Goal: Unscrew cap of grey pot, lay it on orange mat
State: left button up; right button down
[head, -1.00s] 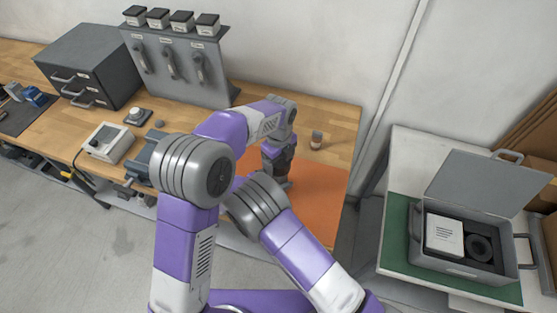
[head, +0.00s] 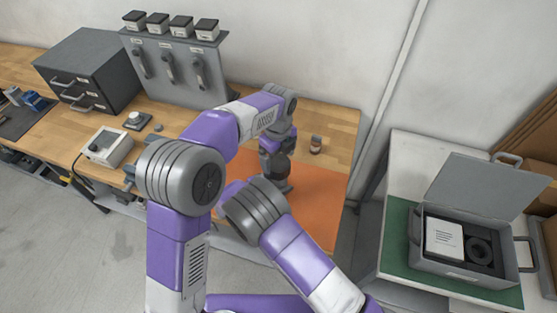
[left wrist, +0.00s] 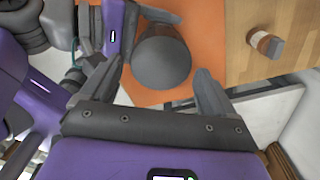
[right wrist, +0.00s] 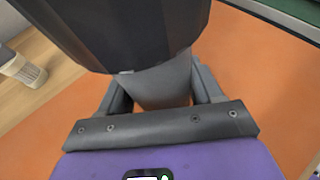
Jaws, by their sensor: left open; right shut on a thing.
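The grey pot (right wrist: 158,85) is at the orange mat (head: 320,195). My right gripper (right wrist: 155,95) is shut on its narrower grey body. The wide, dark, faceted cap (right wrist: 125,30) sits above the body in the right wrist view. The left wrist view shows the cap's round grey top (left wrist: 160,62). My left gripper (left wrist: 160,82) is open, with one finger on either side of the cap and visible gaps. In the head view my left gripper (head: 274,155) is over the mat, and my arms hide much of the pot. Whether the cap has turned cannot be told.
A small jar with an orange-brown band (head: 316,145) stands on the wood beyond the mat. A grey tool panel (head: 180,70) and drawer cabinet (head: 90,68) stand at the back left. An open grey case (head: 465,255) is on the right table. The mat's right part is clear.

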aim_at(278, 163)
pick_arm(q)
jog(key=shift+r+m, duration=0.6)
jog(key=shift+m, duration=0.1)
jog(key=shift+a+r+m, duration=0.1)
jog(key=shift+r+m, duration=0.8)
jog(key=shift+r, duration=0.2)
jog(key=shift+f, duration=3.9)
jog(key=shift+c, duration=0.3)
jog(key=c, duration=1)
jog(key=n, duration=0.3)
